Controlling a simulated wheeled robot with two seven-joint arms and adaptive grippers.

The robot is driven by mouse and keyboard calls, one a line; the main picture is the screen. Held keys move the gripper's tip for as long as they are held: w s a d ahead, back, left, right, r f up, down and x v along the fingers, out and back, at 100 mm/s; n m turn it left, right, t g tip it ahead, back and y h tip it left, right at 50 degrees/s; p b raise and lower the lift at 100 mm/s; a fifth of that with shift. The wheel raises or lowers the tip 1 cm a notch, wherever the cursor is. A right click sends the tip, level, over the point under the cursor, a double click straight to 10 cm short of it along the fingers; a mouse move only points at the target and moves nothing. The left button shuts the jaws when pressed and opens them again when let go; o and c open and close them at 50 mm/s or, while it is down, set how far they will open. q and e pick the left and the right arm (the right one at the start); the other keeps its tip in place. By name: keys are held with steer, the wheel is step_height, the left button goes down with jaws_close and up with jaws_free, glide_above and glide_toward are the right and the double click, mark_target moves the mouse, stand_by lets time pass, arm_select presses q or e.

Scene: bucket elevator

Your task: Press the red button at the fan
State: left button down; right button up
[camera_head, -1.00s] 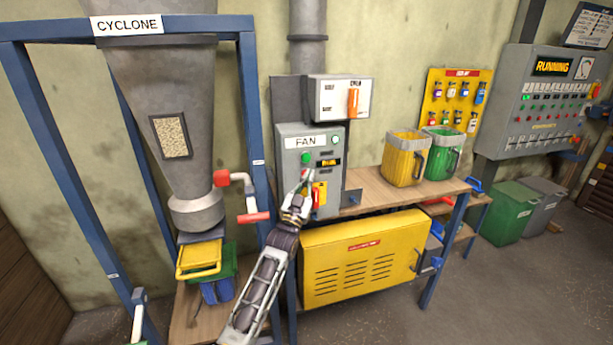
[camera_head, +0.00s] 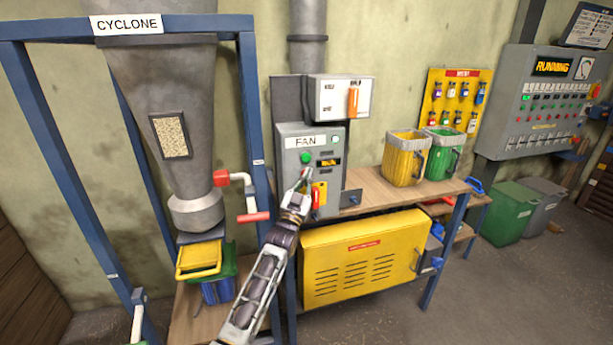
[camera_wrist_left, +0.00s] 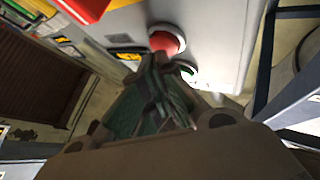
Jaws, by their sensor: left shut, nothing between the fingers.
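The grey fan box (camera_head: 291,168), labelled FAN, stands on the bench in the middle of the head view. A green button (camera_head: 306,158) is on its front, with the red button (camera_head: 305,173) just below. In the left wrist view the red button (camera_wrist_left: 167,41) is a large round knob just beyond the fingertips. My left gripper (camera_head: 302,183) is shut and empty, pointing up at the red button and partly covering it. Its dark green fingers also show in the left wrist view (camera_wrist_left: 158,68). I cannot tell whether they touch the button.
An orange-yellow switch panel with a red handle (camera_head: 316,198) sits close to the right of my gripper. A red-handled pipe valve (camera_head: 253,216) and blue cyclone frame (camera_head: 256,130) stand to the left. Yellow (camera_head: 404,160) and green (camera_head: 440,155) buckets stand on the bench to the right.

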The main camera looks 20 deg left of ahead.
arm_select(q)
steer(key=shift+w+a, duration=0.25)
steer(key=shift+w, duration=0.1)
stand_by(0.8)
stand_by(0.4)
steer(key=shift+s+d, duration=0.1)
steer(key=shift+s, duration=0.05)
steer(key=shift+s+d+p, duration=0.3)
steer(key=shift+s+d, duration=0.1)
steer(key=shift+s, duration=0.2)
steer(key=shift+d, duration=0.1)
steer(key=s+d, duration=0.1)
steer(key=s+p, duration=0.1)
steer(key=s+d+p, duration=0.1)
steer(key=s, duration=0.1)
steer(key=shift+s+d, duration=0.1)
steer(key=shift+d, duration=0.25)
stand_by(0.4)
